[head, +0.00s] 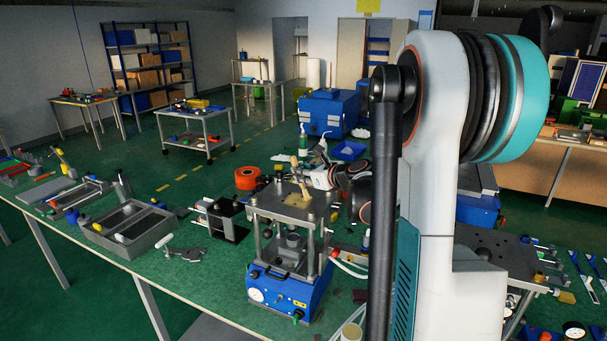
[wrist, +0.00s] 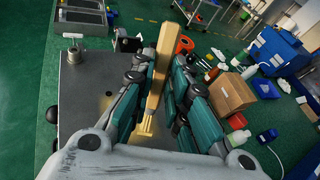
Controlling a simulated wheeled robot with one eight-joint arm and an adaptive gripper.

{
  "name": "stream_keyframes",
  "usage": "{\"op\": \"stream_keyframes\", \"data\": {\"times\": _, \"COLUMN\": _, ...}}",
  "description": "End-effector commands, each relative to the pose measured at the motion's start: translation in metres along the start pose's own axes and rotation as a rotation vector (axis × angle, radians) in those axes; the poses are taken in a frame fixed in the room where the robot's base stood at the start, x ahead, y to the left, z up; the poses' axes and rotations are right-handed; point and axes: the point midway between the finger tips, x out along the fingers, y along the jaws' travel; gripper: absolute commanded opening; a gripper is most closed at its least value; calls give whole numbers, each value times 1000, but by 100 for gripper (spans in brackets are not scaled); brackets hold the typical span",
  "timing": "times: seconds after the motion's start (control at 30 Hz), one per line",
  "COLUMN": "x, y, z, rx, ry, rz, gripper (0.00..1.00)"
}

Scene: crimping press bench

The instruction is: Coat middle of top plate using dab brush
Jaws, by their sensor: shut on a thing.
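The dab brush has a pale wooden handle, seen in the wrist view (wrist: 163,52) and the head view (head: 302,151). My gripper (wrist: 165,88) is shut on it, with teal fingers on both sides. The handle leans upward, and the yellowish brush end (wrist: 145,126) points down at the plate. The grey metal top plate (head: 267,203) sits on the posts of the blue-based press; it also shows in the wrist view (wrist: 82,95). A tan patch (head: 295,199) shows near the plate's middle, below the brush. I cannot tell whether the bristles touch the plate.
A grey divided tray (head: 128,228) and a dark open box (head: 228,220) stand left of the press. An orange roll (head: 247,178) and bottles are behind it. A cardboard box (wrist: 230,92) is right of my gripper in the wrist view. Posts rise at the plate's corners.

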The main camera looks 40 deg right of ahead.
Motion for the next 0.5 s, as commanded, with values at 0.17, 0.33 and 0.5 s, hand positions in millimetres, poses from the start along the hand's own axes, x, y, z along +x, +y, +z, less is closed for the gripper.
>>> {"op": "stream_keyframes", "data": {"times": 0.17, "x": -6, "y": -3, "z": 27, "rx": -1, "ry": -1, "rz": 3, "gripper": 0}}
{"op": "stream_keyframes", "data": {"times": 0.33, "x": -6, "y": -4, "z": 41, "rx": -2, "ry": -1, "rz": 7, "gripper": 0}}
{"op": "stream_keyframes", "data": {"times": 0.5, "x": -8, "y": -5, "z": 56, "rx": -3, "ry": -2, "rz": 10, "gripper": 0}}
